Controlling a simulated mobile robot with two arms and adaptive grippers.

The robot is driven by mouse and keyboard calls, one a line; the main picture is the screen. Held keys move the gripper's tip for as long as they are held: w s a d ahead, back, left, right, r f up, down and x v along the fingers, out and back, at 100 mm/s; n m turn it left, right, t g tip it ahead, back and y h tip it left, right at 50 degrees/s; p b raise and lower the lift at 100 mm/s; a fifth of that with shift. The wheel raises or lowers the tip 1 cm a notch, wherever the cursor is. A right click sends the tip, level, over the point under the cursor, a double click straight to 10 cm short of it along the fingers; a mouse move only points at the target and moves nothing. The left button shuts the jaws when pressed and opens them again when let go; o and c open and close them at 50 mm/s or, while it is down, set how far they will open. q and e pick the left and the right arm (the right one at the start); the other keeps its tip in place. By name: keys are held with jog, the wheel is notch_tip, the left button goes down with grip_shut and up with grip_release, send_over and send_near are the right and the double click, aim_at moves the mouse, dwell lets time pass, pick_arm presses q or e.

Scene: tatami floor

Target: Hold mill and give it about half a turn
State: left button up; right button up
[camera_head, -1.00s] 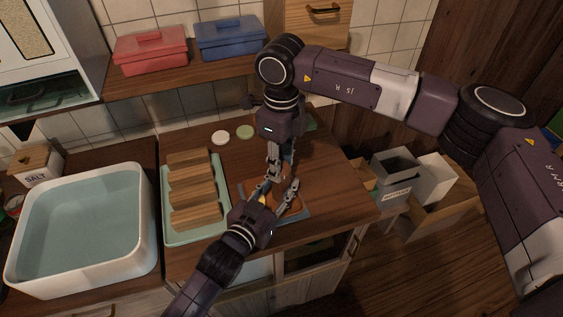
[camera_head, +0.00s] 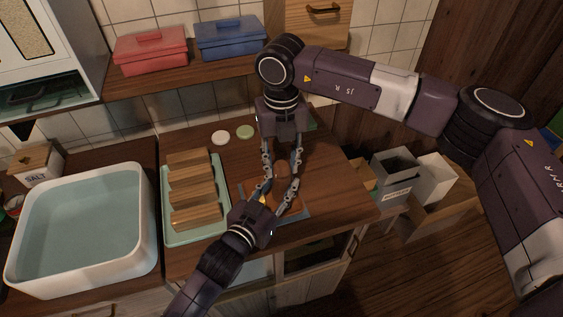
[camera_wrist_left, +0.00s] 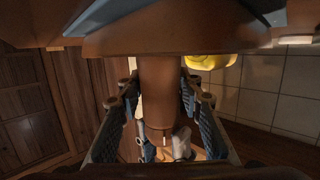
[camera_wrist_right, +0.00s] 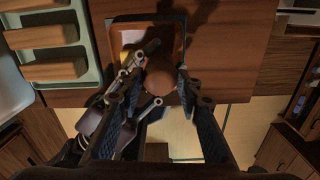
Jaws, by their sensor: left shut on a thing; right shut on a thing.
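The mill is a brown wooden piece with a rounded top, seen from above in the right wrist view (camera_wrist_right: 160,78). Its narrow shaft shows in the left wrist view (camera_wrist_left: 160,92). In the head view the arms largely cover it. My right gripper (camera_head: 281,183) reaches down from above and is shut on the upper part of the mill, one finger on each side. My left gripper (camera_head: 277,196) comes in low from the front and is shut around the mill's shaft. The mill appears upright over a small blue-grey-rimmed tray (camera_head: 302,216).
A pale green tray (camera_head: 221,232) with several wooden blocks lies left of the mill. A white basin (camera_head: 145,240) stands farther left. Two small round discs, white (camera_head: 220,137) and green (camera_head: 245,132), lie behind.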

jog(key=m, duration=0.7)
jog(key=shift+w, duration=0.1)
jog(key=m, duration=0.6)
jog(key=shift+r+m, duration=0.1)
jog(key=shift+m, duration=0.3)
jog(key=m, duration=0.9)
jog(key=shift+a+m, duration=0.1)
jog(key=shift+m, duration=0.3)
jog(key=shift+a, duration=0.45)
jog(key=shift+r+m, duration=0.1)
jog(key=shift+m, duration=0.4)
jog(key=shift+d+m, duration=0.4)
